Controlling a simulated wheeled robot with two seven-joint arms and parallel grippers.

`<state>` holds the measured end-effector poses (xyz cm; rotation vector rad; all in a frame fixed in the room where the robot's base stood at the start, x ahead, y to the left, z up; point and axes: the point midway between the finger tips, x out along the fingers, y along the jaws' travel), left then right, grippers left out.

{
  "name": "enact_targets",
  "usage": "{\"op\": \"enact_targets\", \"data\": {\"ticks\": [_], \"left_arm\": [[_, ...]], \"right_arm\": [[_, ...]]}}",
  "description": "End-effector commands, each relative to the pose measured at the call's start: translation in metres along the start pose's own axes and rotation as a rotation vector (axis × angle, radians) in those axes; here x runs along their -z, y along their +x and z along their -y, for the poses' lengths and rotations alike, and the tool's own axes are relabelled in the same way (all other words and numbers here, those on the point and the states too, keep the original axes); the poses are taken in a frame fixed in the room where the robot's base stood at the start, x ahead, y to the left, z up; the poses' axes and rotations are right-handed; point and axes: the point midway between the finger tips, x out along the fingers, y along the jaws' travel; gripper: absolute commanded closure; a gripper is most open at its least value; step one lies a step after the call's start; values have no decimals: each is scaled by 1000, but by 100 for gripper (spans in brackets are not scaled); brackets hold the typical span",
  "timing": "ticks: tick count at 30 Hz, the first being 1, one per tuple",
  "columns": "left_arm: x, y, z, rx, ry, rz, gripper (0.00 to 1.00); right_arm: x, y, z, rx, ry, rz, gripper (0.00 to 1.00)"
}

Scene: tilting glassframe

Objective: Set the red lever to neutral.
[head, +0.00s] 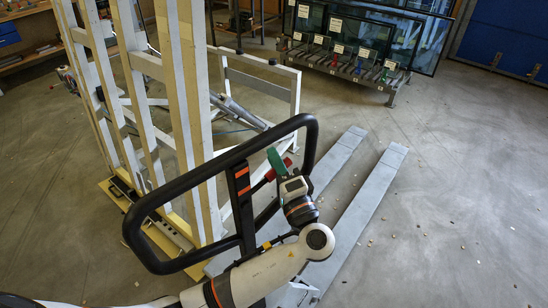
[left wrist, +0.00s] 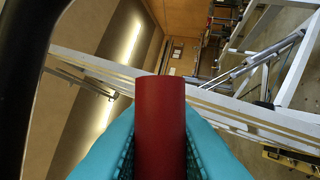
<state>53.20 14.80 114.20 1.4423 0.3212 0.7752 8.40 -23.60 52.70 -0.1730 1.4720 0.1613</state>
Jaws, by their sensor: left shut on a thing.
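The red lever (head: 269,176) sticks out to the right from the upright centre bar of a black loop handle (head: 240,196). My left gripper (head: 277,164), with green-teal fingers, reaches it from the right, inside the loop. In the left wrist view, the lever's red cylindrical grip (left wrist: 160,125) stands between the two teal fingers (left wrist: 160,150), which are shut on it. The fingers hide part of the lever in the head view. I cannot tell which setting the lever is in. My right gripper is not in view.
Two grey forks (head: 365,210) lie low on the floor beyond the handle. A tall cream frame (head: 190,110) stands close on the left, with a white metal frame (head: 296,95) behind it. A rack of glass panes (head: 345,65) stands at the back. The floor at right is mostly clear.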

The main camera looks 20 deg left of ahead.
Motion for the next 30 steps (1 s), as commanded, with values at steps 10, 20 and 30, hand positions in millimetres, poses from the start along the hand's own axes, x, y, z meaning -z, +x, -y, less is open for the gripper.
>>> {"op": "enact_targets", "data": {"ticks": [10,20,30], "left_arm": [[0,-5,24,71,203,42,100],[0,-5,24,69,200,42,60],[0,-8,24,69,199,42,59]], "right_arm": [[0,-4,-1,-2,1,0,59],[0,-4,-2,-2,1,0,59],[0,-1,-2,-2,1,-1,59]]}}
